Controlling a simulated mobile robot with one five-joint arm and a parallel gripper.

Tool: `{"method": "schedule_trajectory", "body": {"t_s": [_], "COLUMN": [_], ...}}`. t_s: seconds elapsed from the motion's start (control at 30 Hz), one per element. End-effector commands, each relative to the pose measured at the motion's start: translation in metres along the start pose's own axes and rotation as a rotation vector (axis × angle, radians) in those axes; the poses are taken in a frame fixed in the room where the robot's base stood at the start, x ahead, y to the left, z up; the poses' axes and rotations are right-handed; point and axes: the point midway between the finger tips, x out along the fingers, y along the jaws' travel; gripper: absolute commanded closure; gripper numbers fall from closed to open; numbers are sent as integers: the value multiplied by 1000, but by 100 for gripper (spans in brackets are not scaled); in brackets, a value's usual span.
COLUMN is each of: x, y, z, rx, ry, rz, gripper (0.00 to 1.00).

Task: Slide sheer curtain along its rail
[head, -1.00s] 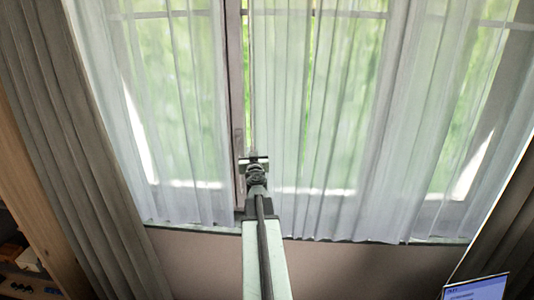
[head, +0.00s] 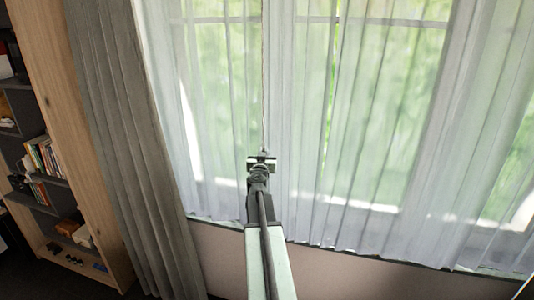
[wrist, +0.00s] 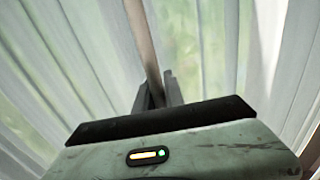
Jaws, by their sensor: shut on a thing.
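The sheer curtain is white and see-through, in two panels across a bright window. The right panel (head: 350,120) hangs in soft folds, and its left edge is at my gripper (head: 262,160). The left panel (head: 215,110) hangs beside it, with only a narrow gap or none between them in the head view. In the wrist view the fingers of my gripper (wrist: 158,90) are close together at the panel's edge, and a thin brown window strip (wrist: 143,40) shows between the panels. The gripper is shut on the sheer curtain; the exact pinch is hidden. The rail is out of view.
A heavy grey curtain (head: 120,130) hangs at the left of the sheers. Beyond it stands a wooden bookshelf (head: 75,130) with books and small items. A plain wall (head: 300,270) lies below the window.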

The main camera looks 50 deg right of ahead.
Motion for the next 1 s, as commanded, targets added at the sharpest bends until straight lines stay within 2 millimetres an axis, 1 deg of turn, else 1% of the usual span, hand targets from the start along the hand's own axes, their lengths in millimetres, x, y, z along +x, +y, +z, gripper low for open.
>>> {"method": "schedule_trajectory", "body": {"t_s": [0.03,0.1,0.13,0.17,0.2,0.57,0.67,0.77,1.0], "x": [2,2,2,2,2,1,-4,-17,-64], "y": [-7,-6,-6,-6,-5,0,0,0,-1], "z": [-1,-1,-1,-1,-1,0,0,0,-1], "rx": [-2,-2,-2,-2,-2,-1,0,0,0], "ry": [0,0,0,0,0,0,0,0,0], "rz": [-15,-15,-15,-15,-14,-6,-6,-6,-8], "gripper": [100,100,84,75,65,65,65,65,65]}}
